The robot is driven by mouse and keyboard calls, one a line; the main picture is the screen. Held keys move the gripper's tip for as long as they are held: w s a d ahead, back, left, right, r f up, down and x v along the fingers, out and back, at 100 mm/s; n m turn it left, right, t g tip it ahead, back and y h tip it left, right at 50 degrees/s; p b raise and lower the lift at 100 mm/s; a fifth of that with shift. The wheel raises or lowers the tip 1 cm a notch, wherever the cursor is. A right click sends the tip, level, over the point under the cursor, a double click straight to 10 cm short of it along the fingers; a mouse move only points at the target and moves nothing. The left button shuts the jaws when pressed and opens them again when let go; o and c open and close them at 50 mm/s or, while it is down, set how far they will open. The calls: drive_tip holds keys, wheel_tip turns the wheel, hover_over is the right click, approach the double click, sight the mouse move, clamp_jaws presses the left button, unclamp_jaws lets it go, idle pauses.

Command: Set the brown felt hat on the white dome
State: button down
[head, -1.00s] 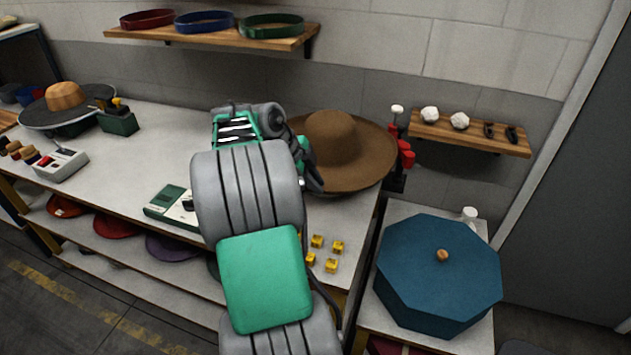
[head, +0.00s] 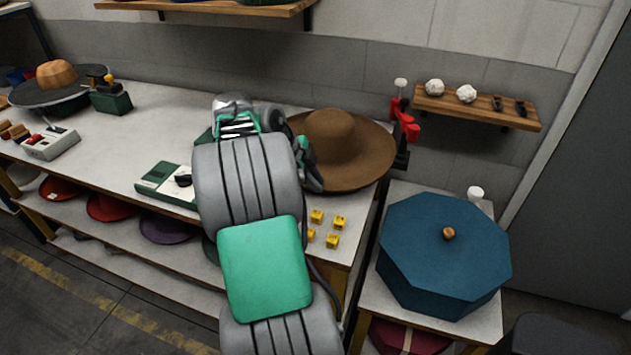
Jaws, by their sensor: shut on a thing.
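The brown felt hat (head: 348,152) is crown up at the right end of the long workbench, its wide brim nearly level. My gripper (head: 312,168) is at the left edge of the brim and shut on it. My own arm covers most of the gripper and part of the brim's left side. I cannot tell how high the hat is above the bench top. The white dome does not show; my arm and the hat hide part of the bench.
The long workbench (head: 150,110) carries a green-white device (head: 165,182) and several small yellow blocks (head: 334,241). A red clamp-like tool (head: 405,122) stands close behind the hat's right side. A blue octagonal box (head: 440,265) fills most of the right side table. A wooden wall shelf (head: 480,106) hangs behind.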

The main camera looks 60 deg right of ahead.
drive_tip(key=shift+f+b, duration=0.4)
drive_tip(key=shift+f, duration=0.35)
drive_tip(key=shift+f+b, duration=0.75)
drive_tip(key=shift+b, duration=0.15)
drive_tip(key=c, duration=1.4)
unclamp_jaws()
drive_tip(key=shift+o, duration=0.2)
